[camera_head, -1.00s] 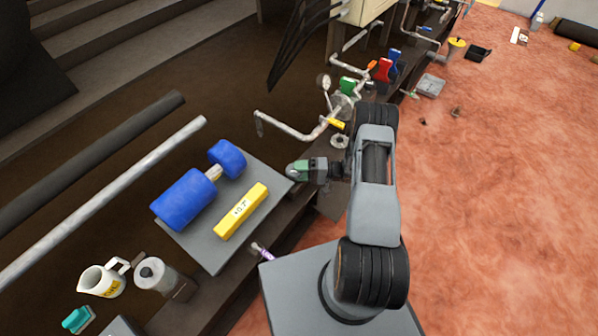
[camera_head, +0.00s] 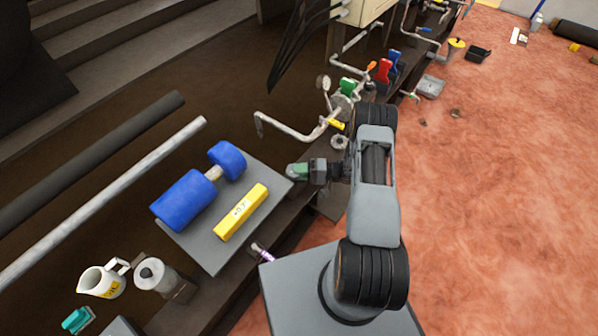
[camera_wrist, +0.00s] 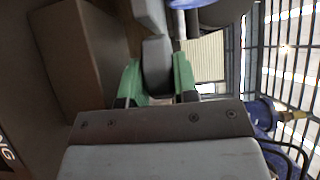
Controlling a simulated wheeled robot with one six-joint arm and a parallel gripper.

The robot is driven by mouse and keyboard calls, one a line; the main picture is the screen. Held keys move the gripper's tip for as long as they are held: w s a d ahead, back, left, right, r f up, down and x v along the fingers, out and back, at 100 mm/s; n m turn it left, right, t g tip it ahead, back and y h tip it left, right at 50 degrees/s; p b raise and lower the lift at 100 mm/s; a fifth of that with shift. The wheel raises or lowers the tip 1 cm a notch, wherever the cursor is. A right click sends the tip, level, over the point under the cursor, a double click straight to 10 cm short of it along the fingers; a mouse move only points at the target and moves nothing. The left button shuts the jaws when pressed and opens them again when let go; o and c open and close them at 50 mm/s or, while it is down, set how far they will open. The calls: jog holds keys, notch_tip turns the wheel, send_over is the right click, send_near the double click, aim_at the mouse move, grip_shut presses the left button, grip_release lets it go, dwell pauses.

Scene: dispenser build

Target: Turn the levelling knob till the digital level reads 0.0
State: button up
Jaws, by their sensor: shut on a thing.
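The yellow digital level (camera_head: 242,212) lies on a grey plate (camera_head: 205,253), beside a blue motor-and-pump set (camera_head: 185,199). Its small display shows digits that are too small to read surely. My gripper (camera_head: 297,172) is at the plate's right corner, its green fingertips pointing left. In the wrist view the green fingers of my gripper (camera_wrist: 157,78) are shut on a grey knob (camera_wrist: 157,62), one finger on each side. In the head view the fingers hide the knob.
A white jug (camera_head: 103,280), a grey metal canister (camera_head: 157,275) and a teal item (camera_head: 78,319) stand at lower left. A purple-tipped tool (camera_head: 262,252) lies by the plate's near edge. Pipes and a gauge (camera_head: 324,83) stand beyond my gripper. The reddish floor at right is mostly clear.

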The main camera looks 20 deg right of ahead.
jog(key=shift+t, duration=0.3)
jog(key=shift+s+a+r+m+t+h+p, duration=0.1)
jog(key=shift+m+t+h+p, duration=0.25)
jog(key=shift+m+t+p, duration=0.15)
jog(key=shift+s+r+m+t+h+p, duration=0.1)
jog(key=shift+m+t+h+p, duration=0.3)
jog(key=shift+m+t, duration=0.15)
jog(key=m+t+h, duration=0.1)
jog(key=m+t+h+p, duration=0.1)
jog(key=t, duration=0.1)
jog(key=shift+s+a+f+m+t, duration=0.1)
jog(key=shift+s+m+t, duration=0.05)
jog(key=shift+m+t, duration=0.15)
jog(key=m+t+h, duration=0.1)
jog(key=h, duration=0.1)
jog(key=m+t+h+p, duration=0.1)
jog(key=m+t+h, duration=0.2)
jog(key=h, duration=0.1)
jog(key=shift+s+a+f+m, duration=0.1)
jog(key=shift+s+a+m, duration=0.1)
jog(key=shift+a+m, duration=0.1)
jog(key=shift+m+t+h, duration=0.65)
jog(key=shift+h, duration=0.4)
jog(key=o, duration=0.9)
jog(key=shift+s+a, duration=0.1)
